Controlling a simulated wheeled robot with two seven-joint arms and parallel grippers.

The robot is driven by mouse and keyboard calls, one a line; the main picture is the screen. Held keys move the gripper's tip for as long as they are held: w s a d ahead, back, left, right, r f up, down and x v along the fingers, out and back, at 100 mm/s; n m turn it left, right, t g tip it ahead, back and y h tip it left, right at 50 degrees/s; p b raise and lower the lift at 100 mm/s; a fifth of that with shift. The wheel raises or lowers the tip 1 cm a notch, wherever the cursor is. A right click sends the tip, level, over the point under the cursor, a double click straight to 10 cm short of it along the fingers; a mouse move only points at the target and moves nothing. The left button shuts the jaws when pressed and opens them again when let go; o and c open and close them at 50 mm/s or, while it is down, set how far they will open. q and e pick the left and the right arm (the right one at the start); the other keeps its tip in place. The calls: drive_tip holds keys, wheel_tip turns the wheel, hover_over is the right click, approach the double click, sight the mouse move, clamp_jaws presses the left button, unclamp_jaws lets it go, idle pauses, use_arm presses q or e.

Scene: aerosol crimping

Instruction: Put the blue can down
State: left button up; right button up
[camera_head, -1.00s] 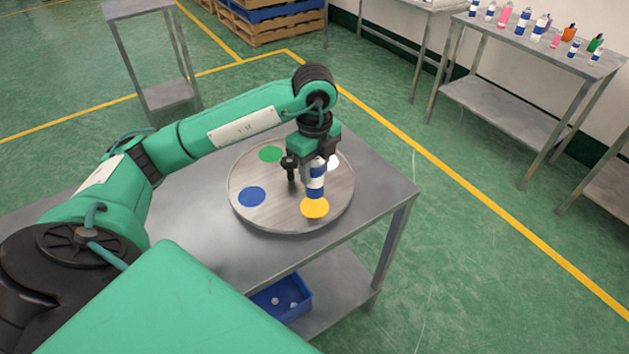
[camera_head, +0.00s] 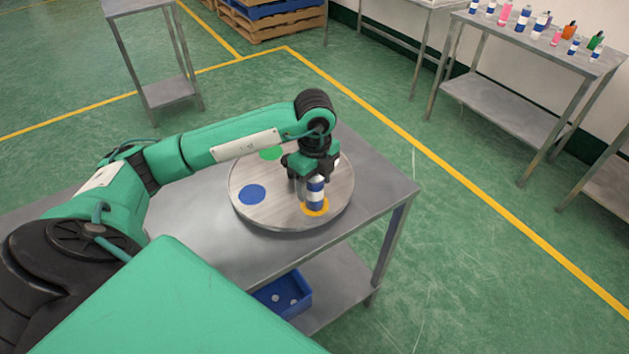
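The blue can (camera_head: 316,194), with blue and white bands, is upright over the yellow disc (camera_head: 325,208) on the round grey turntable (camera_head: 283,212). Its base appears to be on the disc or very close to it; yellow shows around its foot. My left gripper (camera_head: 307,186) comes from above and is shut on the can, one finger showing on its left side. The far finger is partly hidden. My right gripper is out of view.
A blue disc (camera_head: 252,194) and a green disc (camera_head: 271,153) on the turntable are bare. The metal table (camera_head: 190,215) is clear around it. A blue bin (camera_head: 287,295) sits on the lower shelf. A far table (camera_head: 540,45) holds several bottles.

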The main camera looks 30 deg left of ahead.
use_arm(q)
drive_tip(key=shift+r, duration=0.1)
drive_tip(key=shift+r, duration=0.55)
wheel_tip(320, 180, up, 10)
drive_tip(key=shift+f+b, duration=0.25)
drive_tip(key=shift+b, duration=0.5)
drive_tip(key=shift+r, duration=0.8)
